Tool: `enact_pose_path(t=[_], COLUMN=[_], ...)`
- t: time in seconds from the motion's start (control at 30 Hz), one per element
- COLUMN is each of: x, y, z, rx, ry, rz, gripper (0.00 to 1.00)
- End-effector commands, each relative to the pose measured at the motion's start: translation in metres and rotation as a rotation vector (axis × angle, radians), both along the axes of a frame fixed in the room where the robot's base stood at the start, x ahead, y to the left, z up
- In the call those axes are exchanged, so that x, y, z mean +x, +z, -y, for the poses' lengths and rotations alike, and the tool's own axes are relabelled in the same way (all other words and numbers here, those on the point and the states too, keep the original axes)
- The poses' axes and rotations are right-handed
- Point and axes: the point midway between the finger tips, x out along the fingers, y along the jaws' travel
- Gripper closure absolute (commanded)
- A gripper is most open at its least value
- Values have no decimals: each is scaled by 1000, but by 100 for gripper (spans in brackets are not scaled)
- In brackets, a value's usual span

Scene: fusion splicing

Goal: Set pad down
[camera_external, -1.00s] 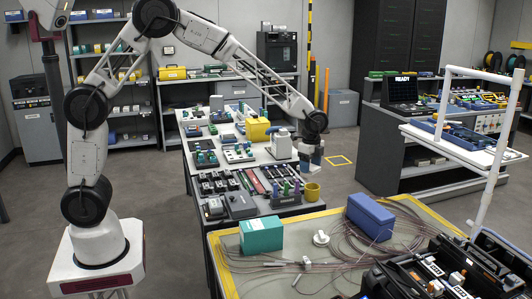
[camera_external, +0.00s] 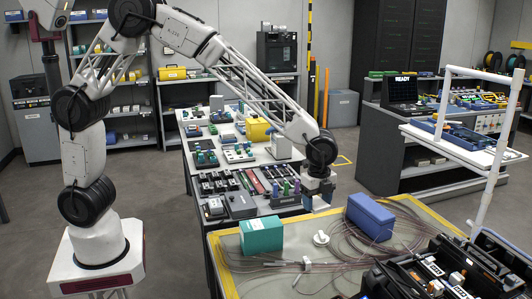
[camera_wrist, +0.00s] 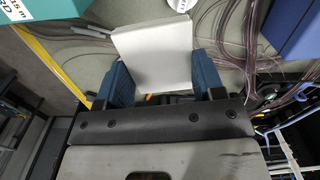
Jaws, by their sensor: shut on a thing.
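A pale, flat, square pad (camera_wrist: 153,55) is between the two blue fingers of my gripper (camera_wrist: 158,72) in the wrist view. The gripper is shut on it, and the pad's far part sticks out past the fingertips. In the external view my gripper (camera_external: 318,196) hangs pointing down at the far edge of the yellow-bordered mat (camera_external: 225,281), between the teal box and the blue box. The pad is too small to make out clearly there. I cannot tell how high it is above the surface.
A teal box (camera_external: 261,235) stands left on the mat and a blue box (camera_external: 370,217) right. A white round piece (camera_external: 321,238) and loose brown fibres lie between them. Open black cases (camera_external: 440,268) fill the front right. Tools crowd the long table (camera_external: 185,151) behind.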

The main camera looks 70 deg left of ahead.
Motion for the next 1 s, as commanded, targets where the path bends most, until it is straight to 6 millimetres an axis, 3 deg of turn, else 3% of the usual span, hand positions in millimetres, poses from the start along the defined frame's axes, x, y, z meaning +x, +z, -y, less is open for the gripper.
enact_pose_path(t=[0.2,0.53,0.8,1.0], x=[-29,-62,-62,-61], y=[0,-1,-62,-93], z=[47,91,89,89], rx=[-1,0,2,1], ry=[-73,-146,-144,-144], rz=[1,0,-3,-1], gripper=[60,60,60,60])
